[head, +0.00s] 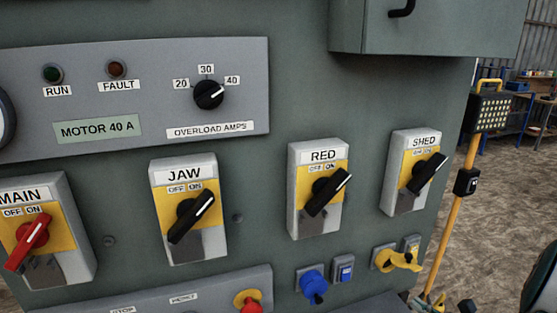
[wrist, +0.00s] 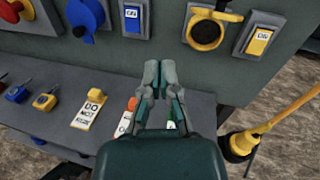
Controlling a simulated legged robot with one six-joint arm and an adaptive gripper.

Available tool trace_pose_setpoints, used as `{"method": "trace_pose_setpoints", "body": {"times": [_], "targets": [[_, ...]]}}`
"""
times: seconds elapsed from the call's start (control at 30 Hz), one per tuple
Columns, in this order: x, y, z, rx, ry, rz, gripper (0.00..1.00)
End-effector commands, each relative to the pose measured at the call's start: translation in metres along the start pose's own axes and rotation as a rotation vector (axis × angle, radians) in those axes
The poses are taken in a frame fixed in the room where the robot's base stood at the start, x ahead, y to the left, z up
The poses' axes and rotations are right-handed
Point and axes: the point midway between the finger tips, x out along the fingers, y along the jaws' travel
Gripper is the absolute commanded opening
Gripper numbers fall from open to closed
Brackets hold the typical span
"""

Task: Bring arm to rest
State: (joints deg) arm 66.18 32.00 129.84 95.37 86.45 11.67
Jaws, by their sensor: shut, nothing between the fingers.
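My gripper (wrist: 159,76) shows in the wrist view with its grey fingers together and nothing between them. It is over a grey shelf (wrist: 62,90) below the panel, and appears apart from the switches and sockets above it. I cannot make out my gripper in the head view.
The panel has MAIN (head: 40,230), JAW (head: 188,208), RED (head: 318,188) and SHED (head: 413,172) rotary switches. Padlocks (wrist: 45,101) and a DO NOT tag (wrist: 90,112) lie on the shelf. A yellow lamp stand (head: 462,190) is at right.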

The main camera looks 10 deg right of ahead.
Motion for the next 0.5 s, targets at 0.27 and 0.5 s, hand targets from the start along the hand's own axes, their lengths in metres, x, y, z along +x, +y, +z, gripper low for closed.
{"method": "trace_pose_setpoints", "body": {"times": [0.27,0.5], "targets": [[0.056,0.124,0.063,-0.380,0.141,0.554,0.00],[0.052,0.209,0.091,-0.786,0.234,0.953,0.00]]}}
